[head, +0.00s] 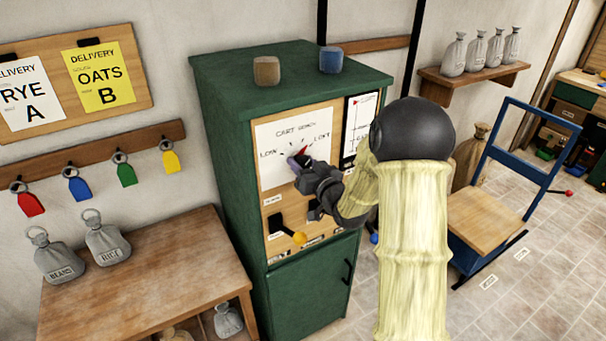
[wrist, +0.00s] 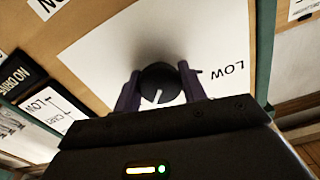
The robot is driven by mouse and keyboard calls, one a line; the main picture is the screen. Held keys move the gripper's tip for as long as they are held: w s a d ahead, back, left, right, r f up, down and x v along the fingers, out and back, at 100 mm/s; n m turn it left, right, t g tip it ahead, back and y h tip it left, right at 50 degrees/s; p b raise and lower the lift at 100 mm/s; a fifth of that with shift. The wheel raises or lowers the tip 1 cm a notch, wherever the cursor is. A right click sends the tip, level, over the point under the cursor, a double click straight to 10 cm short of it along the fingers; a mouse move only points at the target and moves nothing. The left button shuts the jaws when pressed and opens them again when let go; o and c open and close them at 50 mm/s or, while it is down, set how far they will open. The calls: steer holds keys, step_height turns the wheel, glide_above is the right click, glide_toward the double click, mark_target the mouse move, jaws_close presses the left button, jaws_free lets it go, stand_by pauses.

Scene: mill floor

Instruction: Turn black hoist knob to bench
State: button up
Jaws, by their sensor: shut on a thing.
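A black round knob (wrist: 160,83) with a white line on its face sits on a white dial sheet (wrist: 105,60) in the wrist view. My gripper (wrist: 159,90) is shut on the knob, with one purple finger on each side. The white line points toward the lower edge of the picture, near my gripper's body. The word LOW shows upside down at the right. In the head view the dial sheet (head: 275,143) is on the green cabinet (head: 222,135), marked LOW at left and LOFT at right. My gripper (head: 300,162) covers most of the dial's middle; no bench mark is readable.
A yellow-tipped lever (head: 299,238) sits below the dial. A narrow gauge sheet (head: 357,125) is to its right. A brown block (head: 267,71) and a blue block (head: 331,60) stand on the cabinet. A wooden table (head: 150,285) stands left, a blue cart (head: 485,215) right.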

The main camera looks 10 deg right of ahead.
steer(key=n+b, duration=0.2)
steer(key=b, duration=0.1)
steer(key=shift+f, duration=0.3)
steer(key=n+b, duration=0.2)
steer(key=b, duration=0.1)
steer(key=shift+r, duration=0.25)
steer(key=shift+n, duration=0.3)
steer(key=o, duration=1)
steer(key=shift+r, duration=0.1)
steer(key=shift+c, duration=0.2)
steer(key=b+v, duration=0.4)
steer(key=v, duration=1.3)
steer(key=shift+s, duration=0.25)
